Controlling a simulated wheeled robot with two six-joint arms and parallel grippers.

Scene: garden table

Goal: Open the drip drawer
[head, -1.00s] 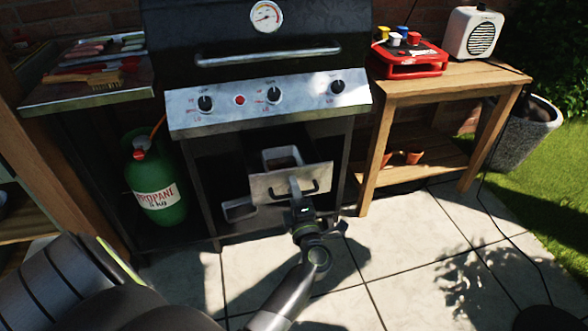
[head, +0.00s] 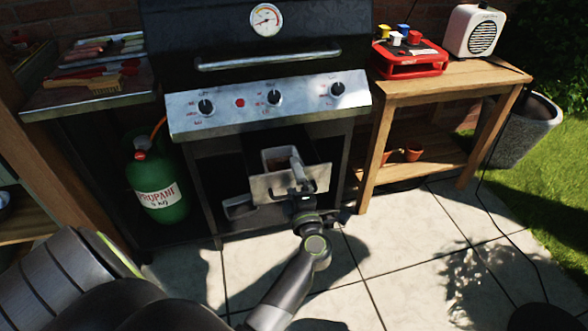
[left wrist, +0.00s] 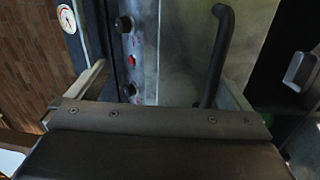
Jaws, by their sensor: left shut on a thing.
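The drip drawer (head: 262,190) is a grey metal drawer low in the grill cabinet. It stands partly pulled out, and a pan (head: 276,157) shows inside it. My left gripper (head: 297,172) is at the drawer front, over its dark handle (head: 323,185), and is shut on it. The gripper hides part of the handle, so the exact contact is not clear. In the left wrist view the dark curved handle (left wrist: 220,50) stands out from the grey drawer front (left wrist: 185,50). My right gripper is not in view.
The grill's knob panel (head: 270,103) is above the drawer. A green propane tank (head: 157,185) stands to the left, and a wooden side table (head: 440,82) to the right. Paved floor (head: 400,250) in front is clear.

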